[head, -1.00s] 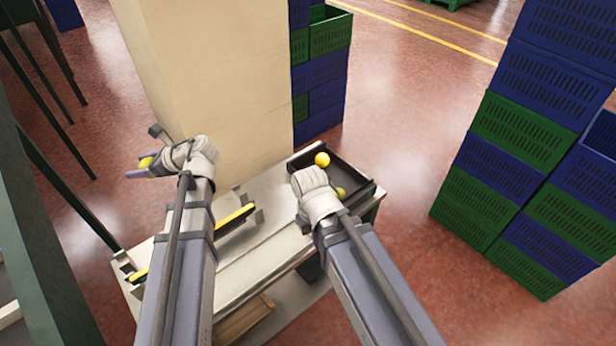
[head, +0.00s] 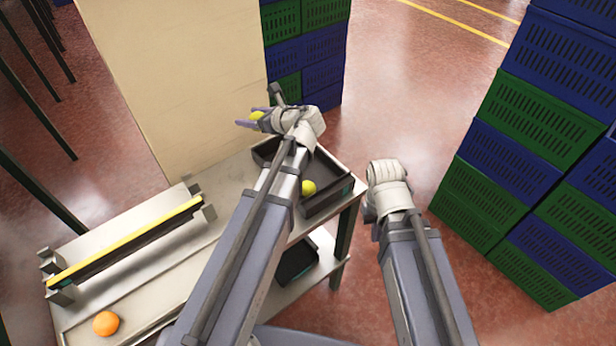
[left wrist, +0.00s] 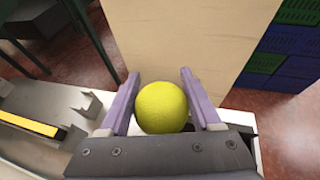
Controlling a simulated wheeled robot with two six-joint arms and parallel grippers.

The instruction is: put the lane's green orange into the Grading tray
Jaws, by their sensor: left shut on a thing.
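My left gripper (head: 254,119) is shut on a yellow-green orange (head: 258,115), which shows between its two fingers in the left wrist view (left wrist: 162,108). It holds the fruit up, near the back left of the dark tray (head: 328,204) at the far end of the bench. Another yellow-green orange (head: 308,187) lies in that tray. My left arm hides part of the tray. My right gripper (head: 384,172) is to the right of the tray, over the floor side; its fingers are hidden.
An orange fruit (head: 106,323) lies on the bench lane at lower left. A yellow-topped rail (head: 125,240) runs along the bench. A beige pillar (head: 180,80) stands close behind. Another dark tray (head: 297,264) sits on the lower shelf. Stacked crates (head: 540,125) stand at right.

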